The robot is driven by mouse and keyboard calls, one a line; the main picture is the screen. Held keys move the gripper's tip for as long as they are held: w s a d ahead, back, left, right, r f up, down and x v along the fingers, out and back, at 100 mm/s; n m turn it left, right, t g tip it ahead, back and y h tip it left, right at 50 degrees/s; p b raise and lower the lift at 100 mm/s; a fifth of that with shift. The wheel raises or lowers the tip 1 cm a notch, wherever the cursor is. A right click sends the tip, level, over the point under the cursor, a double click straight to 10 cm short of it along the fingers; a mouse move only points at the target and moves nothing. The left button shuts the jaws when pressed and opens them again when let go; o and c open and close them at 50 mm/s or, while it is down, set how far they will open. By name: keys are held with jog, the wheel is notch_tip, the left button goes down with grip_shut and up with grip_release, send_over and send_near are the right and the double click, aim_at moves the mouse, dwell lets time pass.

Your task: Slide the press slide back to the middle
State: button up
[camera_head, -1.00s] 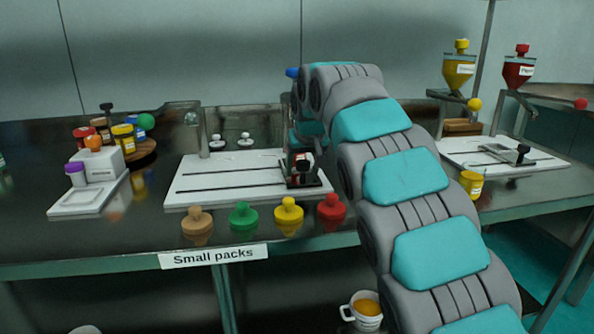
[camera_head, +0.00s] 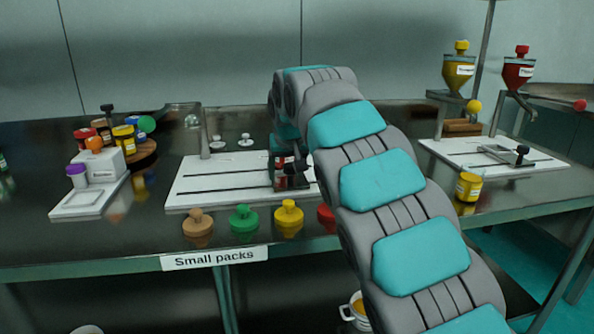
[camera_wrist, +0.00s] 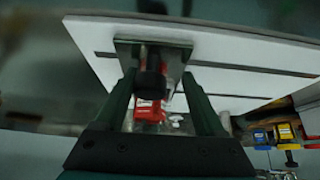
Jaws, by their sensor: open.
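The press slide is a dark plate (camera_wrist: 180,50) with a black knob (camera_wrist: 153,82). It sits on the grooved white base (camera_head: 225,170), right of the base's middle in the head view, where the slide (camera_head: 290,180) is partly hidden by my arm. A red-labelled jar (camera_wrist: 150,110) shows below the knob in the wrist view. My gripper (camera_wrist: 160,78) is open, with one dark green finger on each side of the knob. I cannot tell whether a finger touches the slide. In the head view my gripper (camera_head: 284,153) is down at the slide.
Brown, green, yellow and red funnel caps (camera_head: 243,219) line the table's front edge. A white scale (camera_head: 95,185) and a round rack of jars (camera_head: 140,150) stand left. A second white base (camera_head: 480,155) and a yellow jar (camera_head: 468,187) are right. The base's left half is clear.

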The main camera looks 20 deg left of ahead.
jog(key=shift+s+a+p, duration=0.35)
jog(key=shift+s+a, duration=0.2)
jog(key=shift+a, duration=0.35)
jog(key=shift+s+a+p, duration=0.3)
jog(key=shift+s+a, duration=0.25)
jog(key=shift+a, duration=0.3)
jog(key=shift+s+a, duration=0.45)
jog(key=shift+a, duration=0.25)
jog(key=shift+s+a, duration=0.4)
jog(key=shift+a, duration=0.35)
jog(key=shift+s+a, duration=0.45)
jog(key=shift+a, duration=0.25)
jog(key=o, duration=0.5)
jog(key=v, duration=0.9)
